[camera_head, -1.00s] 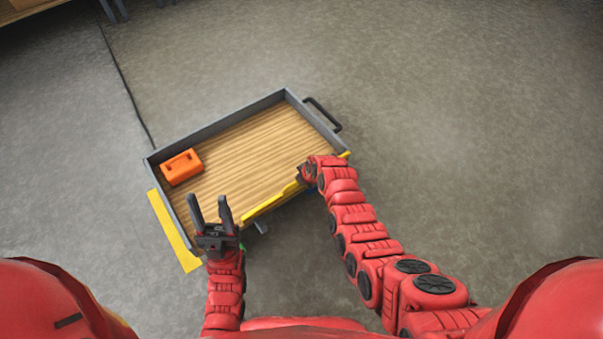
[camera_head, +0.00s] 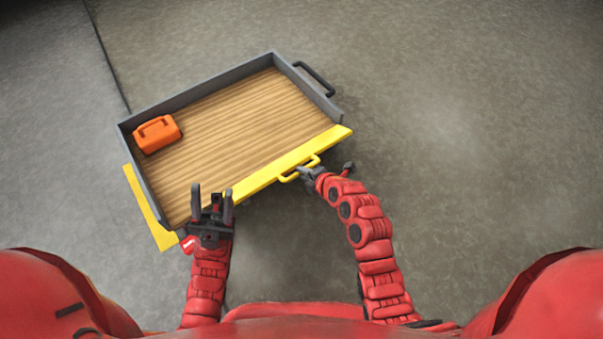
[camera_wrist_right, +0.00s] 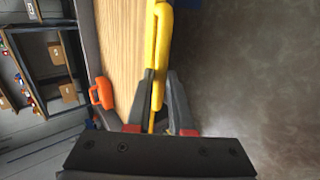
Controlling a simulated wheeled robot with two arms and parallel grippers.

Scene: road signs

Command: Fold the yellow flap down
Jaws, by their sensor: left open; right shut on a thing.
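The yellow flap (camera_head: 262,177) runs along the near right side of the wood-floored cart (camera_head: 235,120). It shows as a broad band leaning outward, with a yellow handle (camera_head: 285,179) on its outer side. My right gripper (camera_head: 304,172) is shut on this handle. In the right wrist view the yellow handle (camera_wrist_right: 160,55) lies between the fingers of my right gripper (camera_wrist_right: 161,78). My left gripper (camera_head: 212,194) is open and empty over the cart's near corner, fingers pointing up in the picture, and hides the flap's left end.
An orange box (camera_head: 157,134) sits in the cart's left corner. A second yellow strip (camera_head: 147,208) lies along the cart's left side. A dark handle (camera_head: 316,78) juts out at the far right. The grey floor right of the cart is clear. Shelves (camera_wrist_right: 50,55) show in the right wrist view.

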